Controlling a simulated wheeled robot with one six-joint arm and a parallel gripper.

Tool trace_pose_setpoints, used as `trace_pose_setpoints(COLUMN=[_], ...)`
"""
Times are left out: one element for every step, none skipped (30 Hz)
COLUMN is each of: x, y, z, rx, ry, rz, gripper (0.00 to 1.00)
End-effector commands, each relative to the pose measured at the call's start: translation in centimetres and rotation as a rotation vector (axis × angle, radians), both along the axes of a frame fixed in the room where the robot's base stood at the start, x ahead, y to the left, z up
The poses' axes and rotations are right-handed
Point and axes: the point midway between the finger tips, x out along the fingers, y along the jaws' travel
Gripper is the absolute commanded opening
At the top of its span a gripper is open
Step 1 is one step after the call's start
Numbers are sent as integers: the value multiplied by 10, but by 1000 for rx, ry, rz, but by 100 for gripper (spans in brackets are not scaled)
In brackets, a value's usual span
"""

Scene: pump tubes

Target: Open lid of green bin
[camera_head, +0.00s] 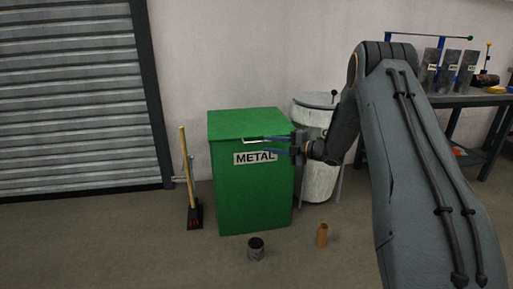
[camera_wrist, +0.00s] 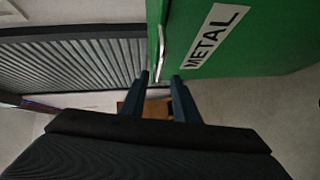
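The green bin (camera_head: 240,195) with a METAL label (camera_head: 255,157) stands against the wall in the head view. Its lid (camera_head: 245,122) is down. A thin pale handle (camera_head: 252,140) runs along the front just under the lid; it shows in the wrist view (camera_wrist: 162,45) beside the label (camera_wrist: 213,38). My gripper (camera_head: 267,146) is at the bin's front, near the handle. In the wrist view the two fingers (camera_wrist: 159,77) are apart, with the handle's end showing in the gap between their tips. I cannot tell whether either finger touches it.
A white drum (camera_head: 318,180) stands right of the bin. A wooden-handled tool (camera_head: 186,165) stands to its left, near the roller shutter (camera_head: 75,100). A dark can (camera_head: 256,250) and a brown cylinder (camera_head: 322,235) are on the floor in front. A workbench (camera_head: 465,100) is at right.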

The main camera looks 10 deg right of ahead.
Motion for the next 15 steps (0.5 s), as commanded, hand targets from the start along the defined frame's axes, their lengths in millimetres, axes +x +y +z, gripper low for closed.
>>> trace_pose_setpoints(x=[6,9,13,16,20,24,27,30,34,36,38,41,42,43,45], y=[7,11,15,18,22,26,29,32,35,38,40,43,44,45,46], z=[-2,-2,-4,-5,-5,-6,-6,-7,-8,-8,-9,-9,-9,-9,-9], rx=[-1,-1,0,-1,-1,0,0,1,0,0,-1,-1,0,0,0], ry=[-1,-1,-1,0,0,-1,0,1,1,1,1,1,1,1,2], rz=[3,3,3,2,2,2,2,1,0,0,0,0,0,0,-1], gripper=[28,28,28,28,28,28,28,28,28,28,28,28,28,28,28])
